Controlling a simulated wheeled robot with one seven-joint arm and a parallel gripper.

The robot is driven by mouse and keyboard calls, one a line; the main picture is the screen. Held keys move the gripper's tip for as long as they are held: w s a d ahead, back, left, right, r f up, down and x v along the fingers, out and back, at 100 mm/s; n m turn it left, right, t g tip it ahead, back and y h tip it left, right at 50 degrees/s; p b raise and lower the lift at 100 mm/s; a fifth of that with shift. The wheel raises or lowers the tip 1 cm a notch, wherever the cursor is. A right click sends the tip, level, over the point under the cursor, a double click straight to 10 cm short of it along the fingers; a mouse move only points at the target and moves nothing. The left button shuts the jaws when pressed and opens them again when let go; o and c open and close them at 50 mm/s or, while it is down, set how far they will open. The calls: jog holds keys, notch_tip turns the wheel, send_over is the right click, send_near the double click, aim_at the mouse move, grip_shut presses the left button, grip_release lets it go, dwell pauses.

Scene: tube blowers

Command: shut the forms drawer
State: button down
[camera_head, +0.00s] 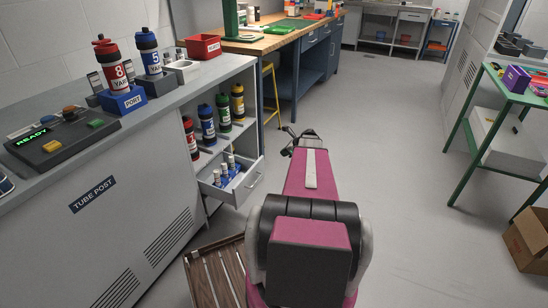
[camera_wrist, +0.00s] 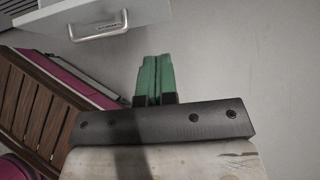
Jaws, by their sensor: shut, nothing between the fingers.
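An open drawer (camera_head: 244,188) sticks out of the grey counter under the bottle shelves. Small white-capped bottles in blue holders stand in it. Its front (camera_wrist: 150,12) and silver handle (camera_wrist: 98,27) show at the top left of the wrist view. A label at the handle is too small to read, so I cannot confirm that it is the forms drawer. My gripper (camera_wrist: 155,75) has green fingers pressed together, with nothing between them. In the wrist view they are below and right of the handle, apart from it. In the head view my arm hides most of the gripper.
A brown slatted wooden piece (camera_head: 216,274) lies on the floor below the drawer, left of my arm. A wooden-topped workbench (camera_head: 270,42) stands behind. A green-framed table (camera_head: 512,92) and a cardboard box (camera_head: 530,240) stand at right. The floor between is clear.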

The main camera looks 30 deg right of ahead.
aim_at(263, 159)
jog(key=x, duration=0.3)
jog(key=r+x, duration=0.1)
jog(key=x, duration=0.3)
jog(key=w+x, duration=0.1)
jog(key=x, duration=0.3)
jog(key=shift+w+a, duration=0.25)
jog(key=shift+a, duration=0.3)
jog(key=shift+w+a+r, duration=0.1)
jog(key=shift+w+a, duration=0.25)
jog(key=shift+w, duration=0.05)
jog(key=shift+w, duration=0.1)
jog(key=w+a, duration=1.3)
jog(key=w, duration=0.4)
jog(key=shift+a, duration=0.2)
